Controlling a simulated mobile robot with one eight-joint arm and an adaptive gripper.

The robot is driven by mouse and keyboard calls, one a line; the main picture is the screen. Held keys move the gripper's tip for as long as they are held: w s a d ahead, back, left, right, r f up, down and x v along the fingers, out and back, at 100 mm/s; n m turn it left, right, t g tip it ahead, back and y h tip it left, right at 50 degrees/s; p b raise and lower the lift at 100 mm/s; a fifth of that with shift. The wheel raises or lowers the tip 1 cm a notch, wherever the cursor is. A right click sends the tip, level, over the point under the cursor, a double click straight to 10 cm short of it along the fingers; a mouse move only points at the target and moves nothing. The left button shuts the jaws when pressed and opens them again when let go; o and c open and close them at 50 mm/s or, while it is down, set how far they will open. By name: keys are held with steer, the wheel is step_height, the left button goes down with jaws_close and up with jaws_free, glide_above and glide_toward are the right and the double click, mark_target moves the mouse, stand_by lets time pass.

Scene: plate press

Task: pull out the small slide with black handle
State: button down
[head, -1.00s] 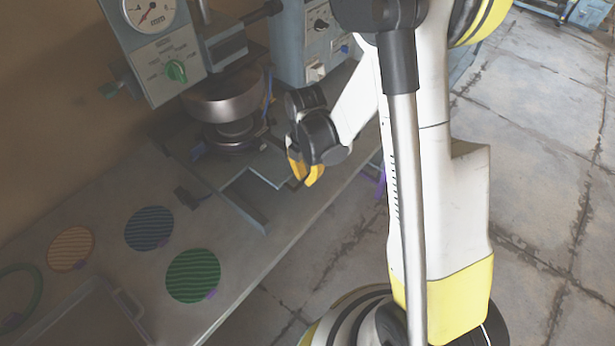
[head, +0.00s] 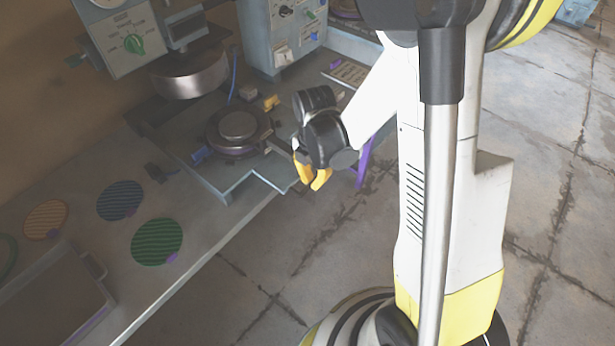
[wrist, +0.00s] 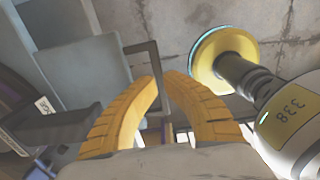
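The slide (head: 212,172) is a grey-blue plate in front of the press, with a round metal block (head: 238,126) on it. The block stands to the right of the press's upper round head (head: 188,78), not directly under it. A bent frame-shaped handle (head: 268,181) sticks out past the table's front edge. It shows dark grey in the wrist view (wrist: 156,62). My gripper (head: 311,184) is at the handle's outer end, beyond the table edge. Its yellow fingers (wrist: 163,82) have the handle bar between their tips and look shut on it; the exact contact is partly hidden.
Orange, blue and green ribbed discs (head: 157,242) lie on the table, left of the slide. A tray (head: 93,262) lies at the lower left. A grey control box (head: 285,35) stands behind. The floor in front of the table is clear.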

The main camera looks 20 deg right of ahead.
steer(key=c, duration=1.8)
jaws_free()
step_height(320, 180, up, 12)
steer(key=s+r+m+t, duration=0.2)
steer(key=s+r+m, duration=0.1)
steer(key=m, duration=0.5)
steer(key=s+r+m+t, duration=0.2)
steer(key=s+r+m, duration=0.1)
steer(key=m, duration=0.5)
steer(key=s+r+m+t, duration=0.3)
steer(key=s+m, duration=0.1)
steer(key=m, duration=0.4)
steer(key=shift+a+r, duration=0.25)
steer(key=shift+a, duration=0.05)
